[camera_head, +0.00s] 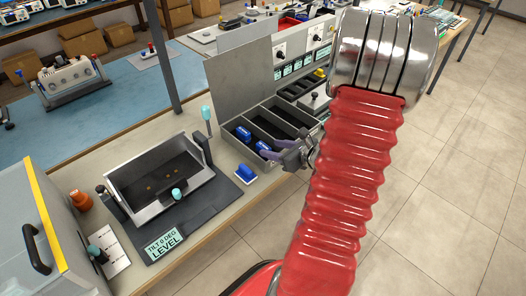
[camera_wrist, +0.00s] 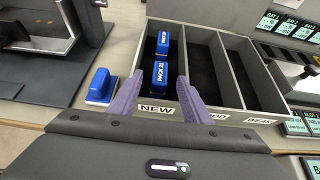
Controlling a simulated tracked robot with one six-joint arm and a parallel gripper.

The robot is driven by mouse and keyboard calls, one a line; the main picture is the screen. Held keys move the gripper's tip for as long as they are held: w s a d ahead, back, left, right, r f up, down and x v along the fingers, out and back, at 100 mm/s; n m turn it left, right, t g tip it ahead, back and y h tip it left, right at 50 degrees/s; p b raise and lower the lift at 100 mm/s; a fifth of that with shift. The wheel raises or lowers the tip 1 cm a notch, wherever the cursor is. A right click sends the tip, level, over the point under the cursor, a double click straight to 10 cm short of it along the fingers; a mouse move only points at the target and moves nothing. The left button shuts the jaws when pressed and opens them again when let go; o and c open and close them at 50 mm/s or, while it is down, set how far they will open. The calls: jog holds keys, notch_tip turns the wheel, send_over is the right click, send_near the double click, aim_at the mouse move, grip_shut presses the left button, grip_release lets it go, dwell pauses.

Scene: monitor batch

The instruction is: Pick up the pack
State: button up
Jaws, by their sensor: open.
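Two blue packs lie in line in the left compartment, marked NEW, of a grey divided tray (camera_wrist: 257,118). The nearer pack (camera_wrist: 158,82) reads PACK 21, and the farther pack (camera_wrist: 162,44) lies just beyond it. In the head view the packs show as one blue block (camera_head: 243,133) and another (camera_head: 262,146). My gripper (camera_wrist: 160,80) is open with purple fingers. In the wrist view its fingertips appear to either side of the nearer pack; whether they touch it I cannot tell. In the head view my gripper (camera_head: 272,148) is at the tray's front edge.
A blue-handled block with a white base (camera_wrist: 102,88) stands left of the tray on the bench. The middle and right compartments look empty. A tilt fixture (camera_head: 160,180) stands left, and a raised grey panel (camera_head: 240,85) stands behind the tray.

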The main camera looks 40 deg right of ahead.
aim_at(265, 146)
jog(key=x, duration=0.3)
jog(key=shift+w, duration=0.15)
dwell(0.4)
grip_shut()
dwell(0.3)
